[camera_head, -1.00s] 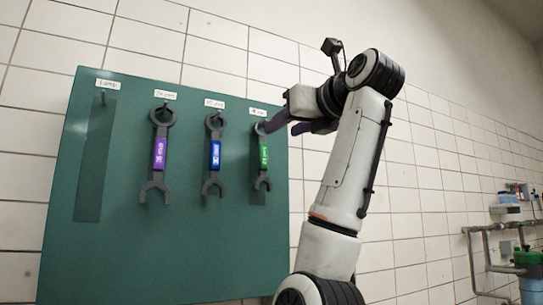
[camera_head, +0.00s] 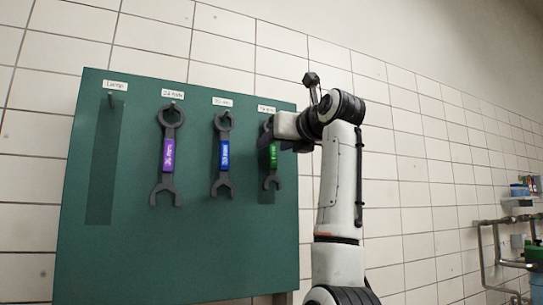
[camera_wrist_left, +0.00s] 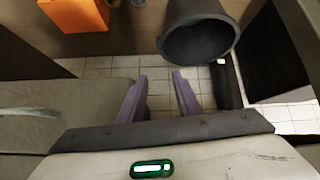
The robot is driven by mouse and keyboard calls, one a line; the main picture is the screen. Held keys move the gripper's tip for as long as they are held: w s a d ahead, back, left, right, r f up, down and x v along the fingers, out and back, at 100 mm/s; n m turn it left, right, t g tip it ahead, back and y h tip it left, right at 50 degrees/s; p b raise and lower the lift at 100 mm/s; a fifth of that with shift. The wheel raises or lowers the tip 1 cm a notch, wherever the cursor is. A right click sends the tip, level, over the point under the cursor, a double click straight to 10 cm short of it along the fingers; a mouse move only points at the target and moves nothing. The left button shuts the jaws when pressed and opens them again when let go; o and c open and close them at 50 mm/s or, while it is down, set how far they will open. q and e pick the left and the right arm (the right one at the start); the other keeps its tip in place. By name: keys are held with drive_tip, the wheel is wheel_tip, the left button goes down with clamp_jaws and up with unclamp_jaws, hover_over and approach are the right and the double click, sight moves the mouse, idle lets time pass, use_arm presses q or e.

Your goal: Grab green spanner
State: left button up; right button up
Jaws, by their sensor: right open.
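The green spanner (camera_head: 273,156) hangs on the dark green tool board, the rightmost of three spanners in the head view. My right gripper (camera_head: 270,139) is open at the upper part of its handle, with a finger in front of it. Its upper part is partly hidden, and I cannot tell whether the fingers touch it. The lower jaw of the spanner shows clear below. My left gripper (camera_wrist_left: 160,92) shows in the left wrist view, with its two purple-grey fingers apart and nothing between them.
A blue spanner (camera_head: 224,155) hangs close left of the green one, and a purple spanner (camera_head: 168,155) further left. The board's "Lamp" place (camera_head: 107,160) is empty. Pipes (camera_head: 492,245) run along the wall at right. A dark bucket (camera_wrist_left: 198,35) and an orange box (camera_wrist_left: 75,14) show in the left wrist view.

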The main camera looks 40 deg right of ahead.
clamp_jaws()
